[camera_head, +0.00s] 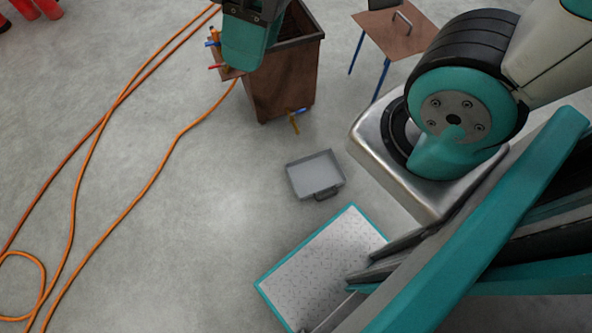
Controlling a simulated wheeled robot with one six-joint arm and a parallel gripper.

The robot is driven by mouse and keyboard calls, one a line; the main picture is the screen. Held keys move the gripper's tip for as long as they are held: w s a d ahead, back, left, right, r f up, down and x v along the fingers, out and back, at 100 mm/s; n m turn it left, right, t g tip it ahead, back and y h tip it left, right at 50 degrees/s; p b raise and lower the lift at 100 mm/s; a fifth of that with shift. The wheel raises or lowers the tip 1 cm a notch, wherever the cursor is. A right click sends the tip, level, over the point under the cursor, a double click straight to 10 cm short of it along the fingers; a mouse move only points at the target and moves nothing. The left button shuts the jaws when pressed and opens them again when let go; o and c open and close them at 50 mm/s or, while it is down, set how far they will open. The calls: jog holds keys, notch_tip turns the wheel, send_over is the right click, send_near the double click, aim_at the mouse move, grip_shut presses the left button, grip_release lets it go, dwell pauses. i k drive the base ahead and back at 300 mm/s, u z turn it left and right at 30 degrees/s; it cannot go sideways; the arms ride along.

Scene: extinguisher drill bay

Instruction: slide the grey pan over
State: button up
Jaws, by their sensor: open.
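The grey pan (312,172) is a shallow, square tray with low walls and looks empty. It lies on the concrete floor near the middle of the view. A dark handle (326,194) sticks out from its near side. The fingertips of my gripper do not show, and nothing touches the pan.
A brown open-topped bin (282,85) stands behind the pan, with coloured handles on its sides. A brown table (392,38) with blue legs is at upper right. An orange hose (158,175) runs along the left floor. Red cylinders (45,8) are at upper left.

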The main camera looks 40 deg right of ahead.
aim_at(321, 171)
jog(key=u, duration=0.35)
jog(key=k, duration=0.7)
jog(key=z, duration=0.95)
jog(key=k, duration=0.3)
jog(key=u, duration=1.05)
jog(key=i, duration=0.45)
jog(key=z, duration=0.05)
